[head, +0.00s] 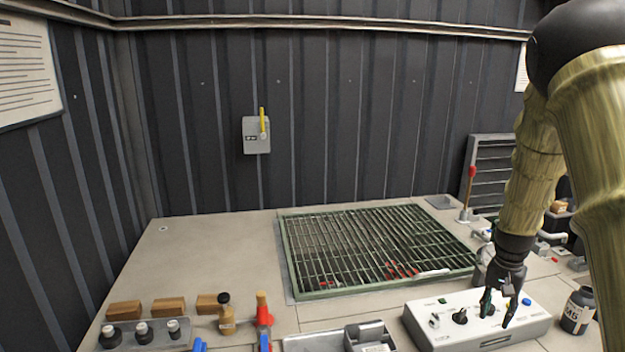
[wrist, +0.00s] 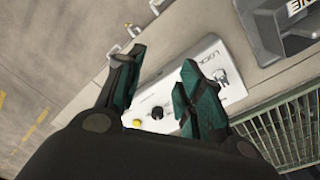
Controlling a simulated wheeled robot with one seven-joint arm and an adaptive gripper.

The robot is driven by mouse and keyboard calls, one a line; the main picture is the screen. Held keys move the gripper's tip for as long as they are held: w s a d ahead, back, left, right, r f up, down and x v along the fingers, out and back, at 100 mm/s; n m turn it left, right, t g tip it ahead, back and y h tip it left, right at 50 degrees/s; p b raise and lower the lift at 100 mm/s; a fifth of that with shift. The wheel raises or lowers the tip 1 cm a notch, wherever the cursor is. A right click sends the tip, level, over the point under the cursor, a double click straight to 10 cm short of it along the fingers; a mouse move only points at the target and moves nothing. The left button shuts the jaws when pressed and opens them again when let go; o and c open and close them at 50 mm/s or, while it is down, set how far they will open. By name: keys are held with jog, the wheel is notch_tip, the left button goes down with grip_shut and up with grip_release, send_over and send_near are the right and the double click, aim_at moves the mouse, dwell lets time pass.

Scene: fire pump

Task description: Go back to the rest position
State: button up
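My gripper (head: 497,306) is at the end of my arm on the right of the head view. It hangs over the white control box (head: 432,332), which carries a black knob, a toggle and small coloured buttons. In the wrist view my gripper (wrist: 158,95) has its two green-padded fingers spread apart with nothing between them. The control box (wrist: 205,88) shows behind and between the fingers, with a yellow button, a black knob and a part marked "LOCK". I cannot tell from these views how close the fingertips are to the box.
A green-framed grate (head: 290,270) lies behind the box. A dark bottle (head: 577,312) stands right of it. The back-left tabletop (head: 205,250) is clear.

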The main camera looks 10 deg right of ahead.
jog(key=s+a+f+n, duration=0.2)
jog(key=s+a+f, duration=0.3)
jog(key=f, duration=0.3)
jog(key=s+a+f+n+h, duration=0.1)
jog(key=s+a+f, duration=0.35)
jog(key=f, duration=0.35)
jog(key=s+a+f+n, duration=0.2)
jog(key=s+a+f, duration=0.3)
jog(key=f, duration=0.3)
jog(key=s+a+f+n+y, duration=0.15)
jog(key=s+a+f, duration=0.25)
jog(key=s+a, duration=0.55)
jog(key=s+a+f+n, duration=0.3)
jog(key=s+a+f, duration=0.3)
jog(key=s, duration=0.6)
notch_tip(320, 180, down, 9)
jog(key=a+b, duration=0.1)
jog(key=b, duration=0.9)
jog(key=shift+w+r, duration=0.2)
jog(key=shift+a, duration=0.1)
